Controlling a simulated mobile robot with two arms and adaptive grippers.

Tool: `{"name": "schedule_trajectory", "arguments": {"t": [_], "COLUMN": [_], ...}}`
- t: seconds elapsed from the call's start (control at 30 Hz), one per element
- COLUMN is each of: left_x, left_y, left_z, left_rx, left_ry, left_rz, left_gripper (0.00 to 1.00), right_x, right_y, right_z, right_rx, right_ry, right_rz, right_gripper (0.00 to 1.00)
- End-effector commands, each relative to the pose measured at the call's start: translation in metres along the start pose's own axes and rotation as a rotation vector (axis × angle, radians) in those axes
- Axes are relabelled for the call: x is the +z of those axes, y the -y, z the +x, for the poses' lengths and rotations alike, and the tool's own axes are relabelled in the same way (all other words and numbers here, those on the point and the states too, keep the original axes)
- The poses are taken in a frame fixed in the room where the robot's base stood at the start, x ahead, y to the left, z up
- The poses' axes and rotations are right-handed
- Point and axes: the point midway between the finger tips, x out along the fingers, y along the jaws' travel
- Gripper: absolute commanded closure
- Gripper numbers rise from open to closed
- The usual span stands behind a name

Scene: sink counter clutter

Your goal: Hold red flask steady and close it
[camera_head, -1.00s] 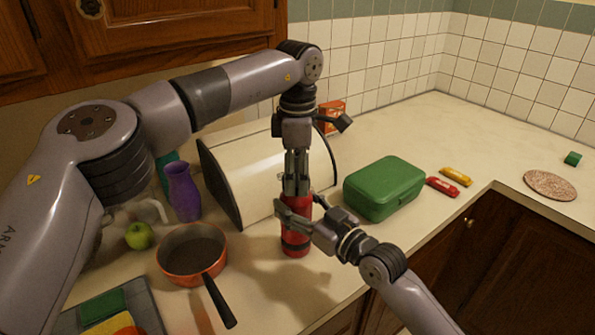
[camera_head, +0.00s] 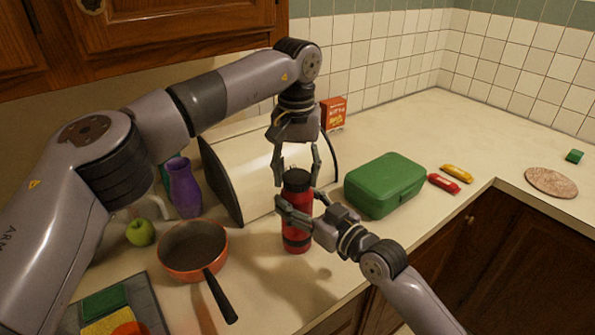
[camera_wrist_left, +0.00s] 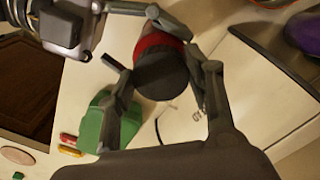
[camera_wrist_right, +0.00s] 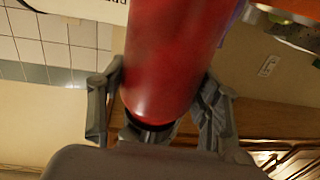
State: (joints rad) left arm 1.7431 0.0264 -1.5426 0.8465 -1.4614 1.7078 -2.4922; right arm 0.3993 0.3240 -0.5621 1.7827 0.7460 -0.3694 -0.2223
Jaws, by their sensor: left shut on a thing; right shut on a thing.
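The red flask (camera_head: 297,236) stands upright on the counter in the head view, with a dark band near its base. Its black lid (camera_head: 297,177) is on top; I cannot tell how tightly it sits. My left gripper (camera_head: 297,183) comes down from above, shut on the lid with a finger on each side. The lid also shows in the left wrist view (camera_wrist_left: 163,76). My right gripper (camera_head: 299,204) comes from the lower right and is shut on the red body, which fills the middle of the right wrist view (camera_wrist_right: 172,55).
A green case (camera_head: 385,185) stands close right of the flask. A pan (camera_head: 193,247) with its handle toward the front, a green apple (camera_head: 140,232) and a purple vase (camera_head: 184,188) are left. A white bread box (camera_head: 245,165) is behind.

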Motion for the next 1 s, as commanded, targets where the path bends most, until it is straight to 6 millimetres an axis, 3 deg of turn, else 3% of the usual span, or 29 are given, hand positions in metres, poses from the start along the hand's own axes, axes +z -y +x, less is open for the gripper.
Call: {"name": "schedule_trajectory", "arguments": {"t": [0.2,0.53,0.57,0.6,0.83,1.0], "left_x": [-0.0009,-0.0012,-0.0012,-0.0012,-0.0008,-0.0006], "left_y": [0.0018,0.0021,0.0021,0.0021,0.0016,0.0012], "left_z": [-0.0010,-0.0011,-0.0011,-0.0011,-0.0005,-0.0002], "left_rx": [-0.001,-0.001,-0.001,-0.001,-0.001,0.000], "left_ry": [-0.003,-0.003,-0.003,-0.003,-0.002,-0.001], "left_rz": [0.252,0.278,0.277,0.277,0.277,0.277], "left_gripper": [0.67,0.67,0.51,0.49,0.33,0.33], "right_x": [0.0011,0.0013,0.0013,0.0013,0.0013,0.0013], "right_y": [0.0001,0.0002,0.0001,0.0002,0.0002,0.0002], "right_z": [-0.0001,-0.0002,-0.0002,-0.0002,-0.0002,-0.0002], "right_rx": [0.000,0.000,0.000,0.000,0.000,0.000], "right_ry": [0.002,0.003,0.003,0.003,0.003,0.003], "right_rz": [0.001,0.001,0.001,0.000,0.001,0.001], "right_gripper": [1.00,1.00,1.00,1.00,1.00,1.00]}}
